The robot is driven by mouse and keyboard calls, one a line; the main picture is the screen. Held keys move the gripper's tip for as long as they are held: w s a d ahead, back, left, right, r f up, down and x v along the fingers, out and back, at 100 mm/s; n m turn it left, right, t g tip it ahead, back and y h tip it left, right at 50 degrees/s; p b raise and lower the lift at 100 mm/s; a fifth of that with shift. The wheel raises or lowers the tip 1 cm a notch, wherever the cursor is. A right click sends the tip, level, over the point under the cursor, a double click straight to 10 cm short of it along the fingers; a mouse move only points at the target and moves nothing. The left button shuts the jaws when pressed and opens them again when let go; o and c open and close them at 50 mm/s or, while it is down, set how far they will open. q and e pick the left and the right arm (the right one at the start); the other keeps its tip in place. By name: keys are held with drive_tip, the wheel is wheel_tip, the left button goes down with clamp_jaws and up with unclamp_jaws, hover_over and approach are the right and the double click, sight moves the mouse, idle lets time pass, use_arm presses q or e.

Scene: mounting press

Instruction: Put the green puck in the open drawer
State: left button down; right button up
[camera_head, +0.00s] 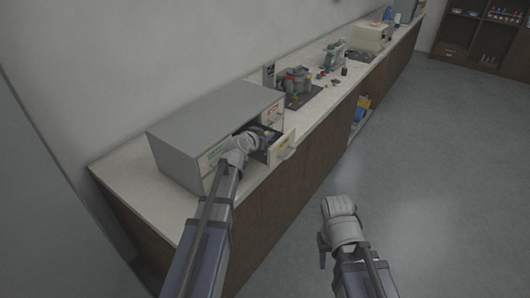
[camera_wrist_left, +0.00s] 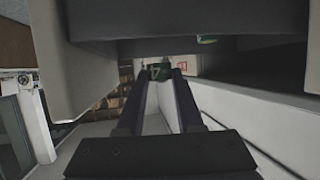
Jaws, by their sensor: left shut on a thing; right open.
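The green puck (camera_wrist_left: 160,72) shows as a small dark green shape between the fingertips of my left gripper (camera_wrist_left: 158,76) in the left wrist view. The left gripper is shut on it. In the head view, my left gripper (camera_head: 262,137) is at the open drawer (camera_head: 286,147) of the grey cabinet (camera_head: 215,120), and my wrist hides much of the drawer; the puck cannot be made out there. I cannot tell whether the puck touches the drawer floor. My right gripper (camera_head: 324,248) is open, over the floor in front of the counter, well away from the drawer.
The cabinet stands on a pale counter (camera_head: 125,165) with brown fronts. A dark tray with several jars (camera_head: 294,82) and other equipment (camera_head: 335,55) stand further along. In the left wrist view, cabinet parts hang close above the fingers. The floor at right is clear.

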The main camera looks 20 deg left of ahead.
sight(265, 150)
use_arm(q)
drive_tip(key=shift+f, duration=0.55)
use_arm(e)
drive_tip(key=shift+f, duration=0.55)
use_arm(q)
wheel_tip(265, 150, down, 4)
drive_tip(key=b, duration=0.3)
drive_tip(key=shift+r+b, duration=0.25)
drive_tip(key=shift+b, duration=0.1)
use_arm(e)
wheel_tip(265, 150, down, 4)
drive_tip(key=shift+r, duration=0.25)
use_arm(q)
drive_tip(key=shift+f, duration=0.2)
drive_tip(key=c, duration=0.6)
unclamp_jaws()
drive_tip(key=shift+o, duration=0.2)
use_arm(e)
drive_tip(key=shift+f, duration=0.1)
use_arm(q)
drive_tip(key=shift+r, duration=0.2)
